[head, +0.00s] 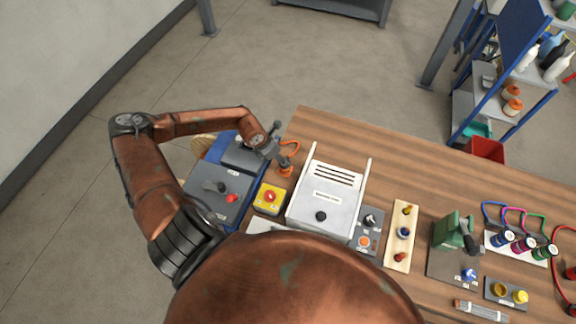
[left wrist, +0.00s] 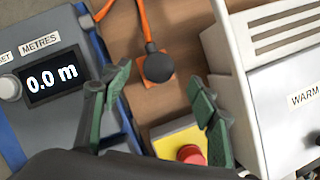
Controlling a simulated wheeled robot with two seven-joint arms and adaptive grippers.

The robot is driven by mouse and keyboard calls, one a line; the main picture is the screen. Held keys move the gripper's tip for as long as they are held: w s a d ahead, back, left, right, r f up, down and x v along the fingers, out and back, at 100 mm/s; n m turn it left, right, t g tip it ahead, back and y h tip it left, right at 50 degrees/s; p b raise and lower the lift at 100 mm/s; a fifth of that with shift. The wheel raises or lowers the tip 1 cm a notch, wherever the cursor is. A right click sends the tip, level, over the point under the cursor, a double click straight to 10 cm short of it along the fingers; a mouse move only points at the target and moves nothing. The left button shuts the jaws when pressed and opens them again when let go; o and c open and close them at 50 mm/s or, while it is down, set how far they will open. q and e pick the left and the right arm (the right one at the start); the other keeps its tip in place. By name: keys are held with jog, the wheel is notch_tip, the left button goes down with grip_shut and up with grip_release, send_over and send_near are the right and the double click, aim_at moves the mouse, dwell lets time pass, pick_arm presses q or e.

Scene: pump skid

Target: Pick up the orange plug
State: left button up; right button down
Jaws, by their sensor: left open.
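The orange plug (head: 286,162) is at the far left end of the wooden table, with an orange cable (head: 290,146) beside it. In the left wrist view an orange square part (left wrist: 158,68) has a dark rounded knob on it, and the orange cable runs up from it. My left gripper (head: 276,148) is by the plug in the head view. In the left wrist view its green fingers (left wrist: 157,82) are apart, with the plug framed beyond the gap and nothing held. Whether the fingers are level with the plug I cannot tell. My right gripper is not in view.
A grey unit with a display (left wrist: 53,77) stands left of the plug. A yellow box with a red button (head: 270,198) is nearer, and a white vented box (head: 325,200) stands close on the right. Bare wood surrounds the plug narrowly.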

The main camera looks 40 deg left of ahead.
pick_arm(q)
jog(key=shift+s+x, duration=0.2)
jog(key=shift+x, duration=0.95)
jog(key=shift+a+f+p, duration=0.15)
jog(key=shift+f+p, duration=0.25)
jog(key=shift+f, duration=0.1)
jog(key=x, duration=0.3)
jog(key=shift+w+f+p, duration=0.1)
jog(key=shift+f+p, duration=0.2)
jog(key=shift+p, duration=0.05)
jog(key=shift+w+f, duration=0.1)
jog(key=shift+f, duration=0.2)
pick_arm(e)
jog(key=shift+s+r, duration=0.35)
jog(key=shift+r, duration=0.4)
pick_arm(q)
jog(key=c, duration=1.4)
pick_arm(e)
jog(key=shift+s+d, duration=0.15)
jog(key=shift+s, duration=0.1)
pick_arm(q)
jog(key=shift+r, duration=0.1)
